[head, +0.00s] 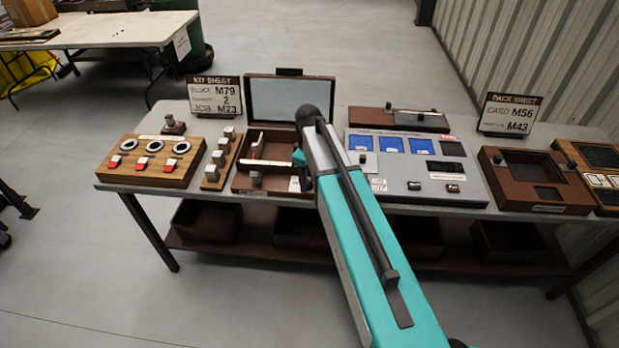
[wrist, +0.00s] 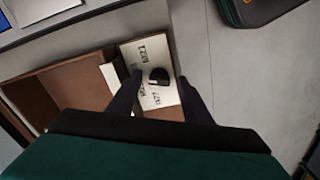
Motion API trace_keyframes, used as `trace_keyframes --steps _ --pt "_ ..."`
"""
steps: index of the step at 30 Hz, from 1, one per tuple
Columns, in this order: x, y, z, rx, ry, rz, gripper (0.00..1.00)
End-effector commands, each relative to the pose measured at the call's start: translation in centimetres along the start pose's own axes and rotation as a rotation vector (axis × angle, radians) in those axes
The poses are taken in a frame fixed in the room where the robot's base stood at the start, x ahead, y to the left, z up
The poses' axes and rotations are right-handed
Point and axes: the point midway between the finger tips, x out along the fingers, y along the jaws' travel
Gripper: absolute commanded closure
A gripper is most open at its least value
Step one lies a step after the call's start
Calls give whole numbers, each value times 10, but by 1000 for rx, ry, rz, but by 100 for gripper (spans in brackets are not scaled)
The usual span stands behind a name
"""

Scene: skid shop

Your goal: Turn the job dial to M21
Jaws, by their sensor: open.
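The job dial (wrist: 159,75) is a small dark round knob on a white plate (wrist: 136,50) with printed job labels, at one end of a brown wooden box. The labels are small and turned, so I cannot read them surely. A pale mark shows at the knob's lower left. My gripper (wrist: 157,82) is open, with one dark finger on each side of the knob in the wrist view; I cannot tell whether they touch it. In the head view the white plate (head: 294,184) shows partly beside my arm, which hides the knob.
The kit sheet (head: 214,96) seems to read job M23. The open box lid (head: 290,100) stands behind the dial. A grey panel with blue windows (head: 415,186) is close on the right, a wooden block rack (head: 212,178) on the left. Floor in front is clear.

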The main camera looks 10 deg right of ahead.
Motion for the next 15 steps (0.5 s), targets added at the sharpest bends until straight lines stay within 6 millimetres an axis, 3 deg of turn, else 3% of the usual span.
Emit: trace_keyframes --steps 7,15 --pt "0 0 0 -1 0 0 55" --pt "0 -1 -1 -1 0 -1 96"
